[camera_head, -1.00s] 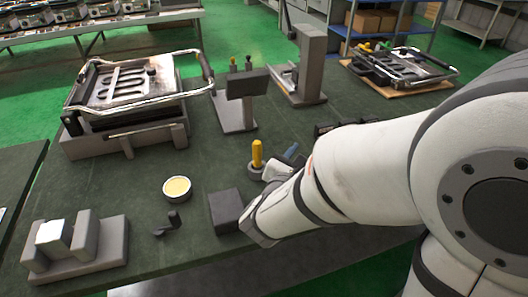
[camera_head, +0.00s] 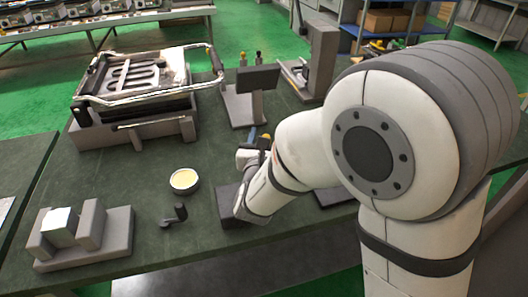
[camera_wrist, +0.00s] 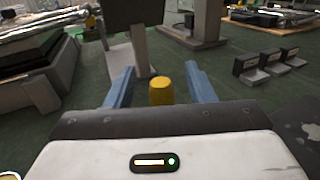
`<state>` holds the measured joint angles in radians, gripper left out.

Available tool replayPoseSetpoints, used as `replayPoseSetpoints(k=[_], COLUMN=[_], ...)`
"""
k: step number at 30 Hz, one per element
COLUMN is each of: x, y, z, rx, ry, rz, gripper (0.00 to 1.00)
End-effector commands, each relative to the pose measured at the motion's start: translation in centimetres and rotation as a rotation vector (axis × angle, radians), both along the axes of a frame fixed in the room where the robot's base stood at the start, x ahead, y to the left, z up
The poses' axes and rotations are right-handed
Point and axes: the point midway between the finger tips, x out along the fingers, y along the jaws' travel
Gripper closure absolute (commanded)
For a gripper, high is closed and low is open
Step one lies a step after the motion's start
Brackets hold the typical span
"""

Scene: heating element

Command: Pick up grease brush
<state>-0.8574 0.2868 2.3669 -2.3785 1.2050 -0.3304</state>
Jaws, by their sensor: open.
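The grease brush shows as a yellow handle (camera_wrist: 161,91) in the wrist view. It stands between the two blue fingers of my gripper (camera_wrist: 162,84), with a gap on each side. The jaws are open and do not touch the handle. The brush's lower end is hidden behind my gripper body. In the head view only a small yellow bit of the handle (camera_head: 266,136) shows; my arm hides the rest and most of the gripper.
A round tin with pale yellow content (camera_head: 184,181) sits left of my gripper. A dark stand (camera_head: 242,108) rises just beyond it. A heating element in a frame (camera_head: 140,85) is at the back left. Several small grey brackets (camera_wrist: 265,66) stand at right.

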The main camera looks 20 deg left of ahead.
Motion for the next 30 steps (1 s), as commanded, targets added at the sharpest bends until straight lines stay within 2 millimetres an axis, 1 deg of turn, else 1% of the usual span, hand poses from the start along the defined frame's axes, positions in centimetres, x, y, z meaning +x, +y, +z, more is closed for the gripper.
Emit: replayPoseSetpoints(k=[5,6,23,30], x=[0.02,0.01,-0.05,-0.05], y=[0.02,0.02,0.05,0.07], z=[0.01,0.00,0.00,0.14], rx=[0.000,0.000,0.000,0.001], ry=[0.000,0.000,0.000,0.000], rz=[0.000,0.000,0.001,0.001], gripper=[0.51,0.53,0.99,1.00])
